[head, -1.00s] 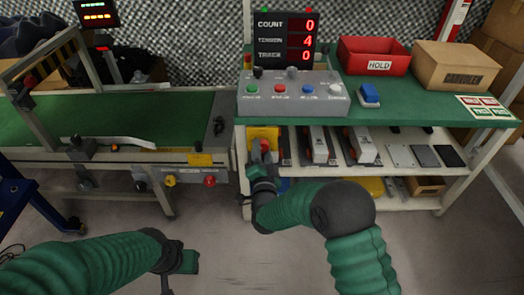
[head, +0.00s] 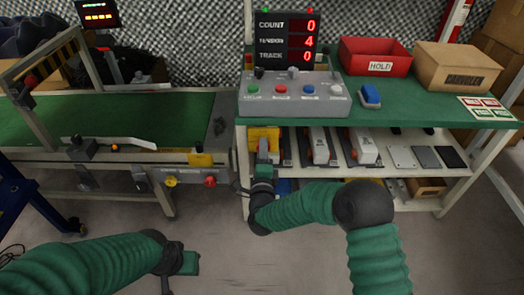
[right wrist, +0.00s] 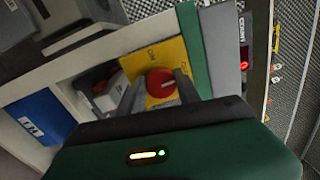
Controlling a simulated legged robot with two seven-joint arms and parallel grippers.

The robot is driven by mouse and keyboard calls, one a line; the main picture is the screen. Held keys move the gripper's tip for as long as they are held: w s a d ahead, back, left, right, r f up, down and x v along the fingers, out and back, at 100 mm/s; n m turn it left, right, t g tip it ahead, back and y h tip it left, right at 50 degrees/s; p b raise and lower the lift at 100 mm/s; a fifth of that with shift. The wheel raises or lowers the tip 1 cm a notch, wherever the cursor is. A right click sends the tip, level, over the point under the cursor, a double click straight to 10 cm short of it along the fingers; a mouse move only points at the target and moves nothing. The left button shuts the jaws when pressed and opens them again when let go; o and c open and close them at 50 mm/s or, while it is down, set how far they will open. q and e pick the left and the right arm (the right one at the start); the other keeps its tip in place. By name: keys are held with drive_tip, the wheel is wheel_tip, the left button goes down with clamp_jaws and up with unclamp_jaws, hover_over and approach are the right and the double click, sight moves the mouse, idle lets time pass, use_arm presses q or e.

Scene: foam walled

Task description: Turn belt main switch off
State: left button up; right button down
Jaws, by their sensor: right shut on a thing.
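The belt main switch is a round red knob (right wrist: 161,83) on a yellow plate (right wrist: 168,53) in the right wrist view. In the head view its yellow box (head: 264,133) sits under the left end of the green bench, and my gripper mostly hides the knob. My right gripper (head: 264,158) is at the knob. In the right wrist view its two fingers (right wrist: 162,94) lie on either side of the knob, shut on it. My left gripper (head: 182,268) is low in the head view, away from the switch; its fingers are not clear.
The belt (head: 168,115) stands left, with a yellow knob (head: 171,181) and a red knob (head: 210,181) on its front. A button box (head: 292,100), red HOLD bin (head: 375,57) and carton (head: 458,68) stand on the bench. Shelves below hold several boxes. The floor in front is clear.

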drive_tip(key=shift+s+d+f+m, duration=0.1)
drive_tip(key=shift+d+f+m, duration=0.05)
drive_tip(key=shift+f+m, duration=0.25)
drive_tip(key=c, duration=0.9)
unclamp_jaws()
drive_tip(key=shift+o, duration=0.2)
drive_tip(key=shift+r, duration=0.2)
drive_tip(key=s+f+p, duration=0.1)
drive_tip(key=s+p, duration=0.6)
drive_tip(key=s, duration=0.9)
drive_tip(key=shift+s, duration=0.4)
